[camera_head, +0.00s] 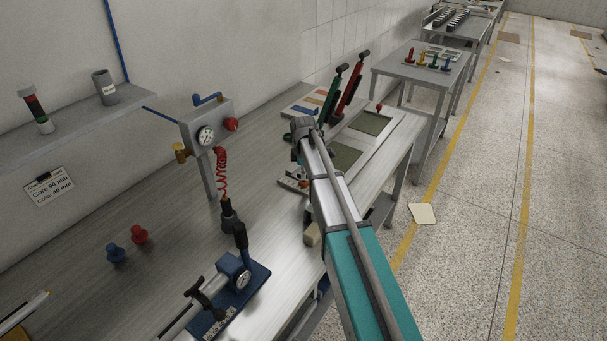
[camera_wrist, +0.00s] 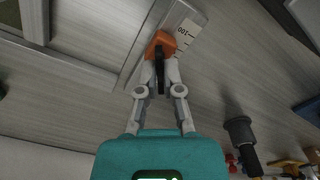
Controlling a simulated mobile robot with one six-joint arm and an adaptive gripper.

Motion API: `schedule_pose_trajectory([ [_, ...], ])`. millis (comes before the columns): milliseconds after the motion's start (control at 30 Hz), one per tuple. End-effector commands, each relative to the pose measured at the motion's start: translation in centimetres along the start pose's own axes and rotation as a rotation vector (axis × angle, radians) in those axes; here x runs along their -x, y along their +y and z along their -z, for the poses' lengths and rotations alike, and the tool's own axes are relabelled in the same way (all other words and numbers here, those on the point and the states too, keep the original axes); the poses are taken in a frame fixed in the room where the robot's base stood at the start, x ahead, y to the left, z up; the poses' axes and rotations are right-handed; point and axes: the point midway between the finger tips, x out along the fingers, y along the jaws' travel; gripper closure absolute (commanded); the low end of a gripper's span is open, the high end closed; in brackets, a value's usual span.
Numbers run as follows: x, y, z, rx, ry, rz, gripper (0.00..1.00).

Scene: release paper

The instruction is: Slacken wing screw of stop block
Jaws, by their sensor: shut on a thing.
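The stop block (camera_wrist: 164,42) is a small orange block on a pale scale (camera_wrist: 187,32) marked 100 in the wrist view. A dark upright piece (camera_wrist: 160,76), which looks like its wing screw, stands at the block, between my fingers. My gripper (camera_wrist: 161,66) has its two grey fingers closed in on this piece at the block's near side. The fingers hide part of the block and the screw. In the head view my arm covers most of the gripper and the block, so the grip does not show there.
On the bench (camera_head: 150,215) a gauge box (camera_head: 207,134) with a red coiled hose stands left of my arm. A blue-based press (camera_head: 240,280) is at the front. Red and green levers (camera_head: 346,90) rise behind the gripper.

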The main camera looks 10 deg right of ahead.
Motion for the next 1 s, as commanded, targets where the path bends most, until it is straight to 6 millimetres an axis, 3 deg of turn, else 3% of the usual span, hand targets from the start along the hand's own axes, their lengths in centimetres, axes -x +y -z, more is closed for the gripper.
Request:
schedule_pose_trajectory([
  [500, -0.01, -0.06, 0.03, 0.399, 0.001, 0.001, 1.0],
  [1000, -0.01, -0.04, 0.01, 0.477, 0.001, 0.0, 1.0],
])
